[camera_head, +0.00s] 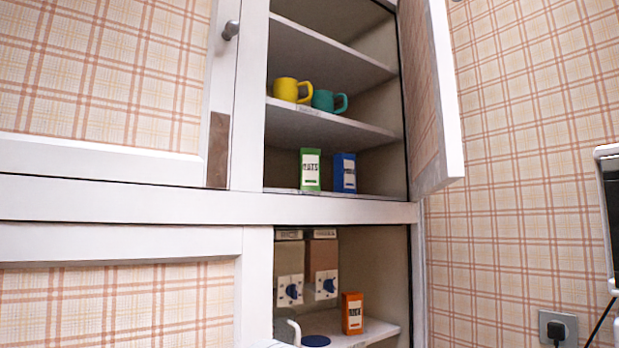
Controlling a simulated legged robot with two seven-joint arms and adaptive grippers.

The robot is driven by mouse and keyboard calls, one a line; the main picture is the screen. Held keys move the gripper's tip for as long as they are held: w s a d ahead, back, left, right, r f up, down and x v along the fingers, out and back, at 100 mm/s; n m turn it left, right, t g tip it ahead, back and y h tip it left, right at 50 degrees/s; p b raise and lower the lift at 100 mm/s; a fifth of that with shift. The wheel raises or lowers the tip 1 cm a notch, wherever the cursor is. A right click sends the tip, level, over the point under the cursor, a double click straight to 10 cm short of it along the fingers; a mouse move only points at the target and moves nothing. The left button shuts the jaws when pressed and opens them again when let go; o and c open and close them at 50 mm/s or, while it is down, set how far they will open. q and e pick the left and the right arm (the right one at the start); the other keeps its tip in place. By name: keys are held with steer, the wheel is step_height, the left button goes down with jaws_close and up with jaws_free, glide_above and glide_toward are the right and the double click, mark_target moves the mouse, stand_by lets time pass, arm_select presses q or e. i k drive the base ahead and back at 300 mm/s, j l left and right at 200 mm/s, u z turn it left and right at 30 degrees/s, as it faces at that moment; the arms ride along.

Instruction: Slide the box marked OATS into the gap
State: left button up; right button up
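A green box (310,170) stands upright on the lowest shelf of the open upper cupboard; its white label seems to read OATS, though the small print is not sharp. A blue box (344,173) stands to its right, with a narrow space between them; its label is unreadable. An orange box (352,314) stands upright on the shelf of the lower cupboard, its label too small to read surely. Free shelf room lies left of the green box and right of the blue one. Neither of my grippers is in view.
A yellow mug (291,90) and a teal mug (329,102) stand on the shelf above the boxes. The upper cupboard door (436,95) hangs open at the right. Two units with blue knobs (292,291) and a blue round thing (316,341) are in the lower cupboard.

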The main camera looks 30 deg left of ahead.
mark_target(308, 160)
steer(key=i+l+u, duration=0.1)
steer(key=u, duration=0.25)
steer(key=i+l+u, duration=0.3)
steer(key=i+j+u, duration=0.1)
steer(key=u, duration=0.15)
steer(key=i+j+u, duration=0.1)
steer(key=i+u, duration=0.15)
steer(key=i+j+z, duration=0.1)
steer(key=z, duration=0.15)
steer(key=i+j+z, duration=0.1)
steer(key=z, duration=0.15)
